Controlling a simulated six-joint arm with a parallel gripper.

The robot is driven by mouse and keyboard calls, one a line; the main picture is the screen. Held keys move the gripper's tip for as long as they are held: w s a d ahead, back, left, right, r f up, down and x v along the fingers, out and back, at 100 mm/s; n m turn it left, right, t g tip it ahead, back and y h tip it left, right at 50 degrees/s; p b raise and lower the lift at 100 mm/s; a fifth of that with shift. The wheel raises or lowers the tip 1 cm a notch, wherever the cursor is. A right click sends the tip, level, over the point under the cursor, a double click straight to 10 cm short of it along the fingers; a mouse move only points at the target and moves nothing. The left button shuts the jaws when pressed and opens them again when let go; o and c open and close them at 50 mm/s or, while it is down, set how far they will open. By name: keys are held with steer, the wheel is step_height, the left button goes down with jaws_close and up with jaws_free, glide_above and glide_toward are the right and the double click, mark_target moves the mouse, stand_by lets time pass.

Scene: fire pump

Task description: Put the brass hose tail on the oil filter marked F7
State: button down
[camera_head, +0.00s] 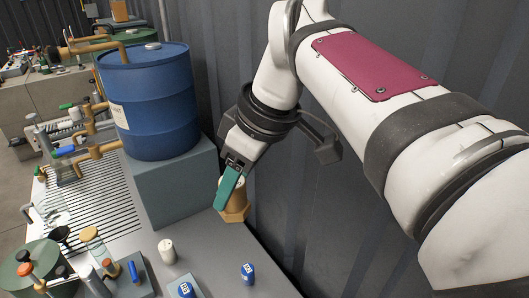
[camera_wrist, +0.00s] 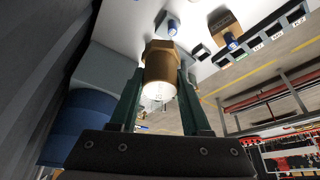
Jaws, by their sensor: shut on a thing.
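My gripper (camera_head: 228,190) has green fingers and is shut on the brass hose tail (camera_head: 236,207). In the wrist view the hose tail (camera_wrist: 160,72) sits between both fingers of the gripper (camera_wrist: 160,90), its hexagonal part beyond the fingertips. It is beside the grey block, over the grey bench; its exact height is unclear. A blue cap-like piece with a white label (camera_head: 248,272) stands on the bench in front, and another (camera_head: 186,290) stands to its left on a small plate. They may be oil filters; I cannot read F7 on either.
A blue drum (camera_head: 155,100) stands on a grey block (camera_head: 175,190) left of my gripper. A small white cylinder (camera_head: 167,251) stands on the bench. Bottles and tools crowd the left. A corrugated wall (camera_head: 320,210) rises close on the right. Bare bench lies around the labelled pieces.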

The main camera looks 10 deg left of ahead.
steer(key=s+d+f+n+g, duration=0.1)
steer(key=s+d+f+n, duration=0.1)
steer(key=d+f+n, duration=0.3)
steer(key=s+f+n+g+h, duration=0.1)
steer(key=f+n+g, duration=0.1)
steer(key=f, duration=0.5)
steer(key=s+d+f+n+g, duration=0.1)
steer(key=s+d+f+n, duration=0.1)
steer(key=d+f+n, duration=0.3)
steer(key=s+a+f, duration=0.1)
steer(key=a+f, duration=0.1)
steer(key=a, duration=0.2)
steer(key=s+a+f, duration=0.1)
steer(key=a+f, duration=0.2)
steer(key=a, duration=0.1)
steer(key=s+a+f, duration=0.1)
steer(key=a+f, duration=0.2)
steer(key=a, duration=0.1)
steer(key=shift+s+a, duration=0.3)
steer(key=shift+s, duration=0.1)
steer(key=shift+a+f, duration=0.15)
steer(key=shift+f, duration=0.95)
steer(key=shift+a+f, duration=0.1)
steer(key=shift+f, duration=0.95)
steer(key=shift+f, duration=0.1)
steer(key=shift+c, duration=1.8)
jaws_free()
